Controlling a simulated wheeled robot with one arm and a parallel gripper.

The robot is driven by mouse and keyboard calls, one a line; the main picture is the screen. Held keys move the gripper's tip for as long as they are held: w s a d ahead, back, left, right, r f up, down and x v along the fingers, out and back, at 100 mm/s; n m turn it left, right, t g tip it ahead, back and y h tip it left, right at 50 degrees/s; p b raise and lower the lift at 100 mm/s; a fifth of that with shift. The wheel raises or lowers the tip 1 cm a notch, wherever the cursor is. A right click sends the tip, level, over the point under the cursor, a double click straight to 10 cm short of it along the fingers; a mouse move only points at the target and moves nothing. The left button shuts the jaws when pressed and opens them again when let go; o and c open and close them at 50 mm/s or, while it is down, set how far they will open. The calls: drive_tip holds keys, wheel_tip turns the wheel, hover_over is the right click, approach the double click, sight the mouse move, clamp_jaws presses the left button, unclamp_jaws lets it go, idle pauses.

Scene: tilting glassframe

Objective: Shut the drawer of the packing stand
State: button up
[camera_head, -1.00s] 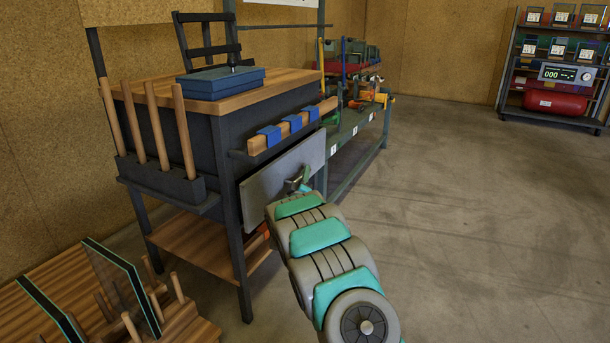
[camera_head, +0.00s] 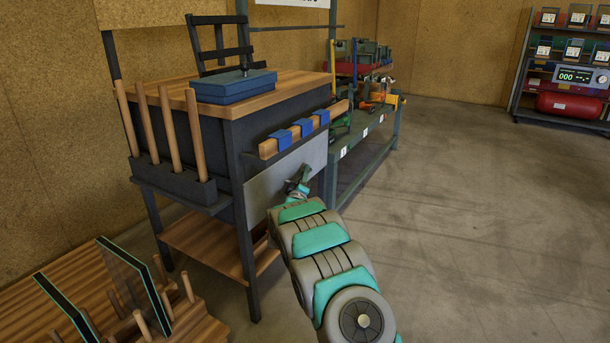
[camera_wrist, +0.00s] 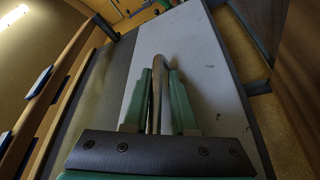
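The packing stand (camera_head: 222,105) has a wooden top and dark sides. Its drawer shows as a flat grey front panel (camera_head: 268,190) below the front rail. My gripper (camera_head: 300,184) is at that panel, near its middle; my arm hides part of it. In the wrist view the pale panel (camera_wrist: 205,75) fills the middle, with the green fingers of my gripper (camera_wrist: 161,95) in front of it. Any remaining drawer gap is hard to see.
A blue box (camera_head: 232,86) lies on the stand's top. Blue clips (camera_head: 281,140) sit on the wooden front rail. A rack with glass panes (camera_head: 140,285) stands at the lower left. A green bench (camera_head: 365,150) stands behind the stand. The floor at right is clear.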

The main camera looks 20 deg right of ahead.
drive_tip(key=v, duration=0.7)
drive_tip(key=shift+s+a, duration=0.25)
drive_tip(key=shift+s, duration=0.05)
drive_tip(key=shift+s+f, duration=0.1)
idle(0.4)
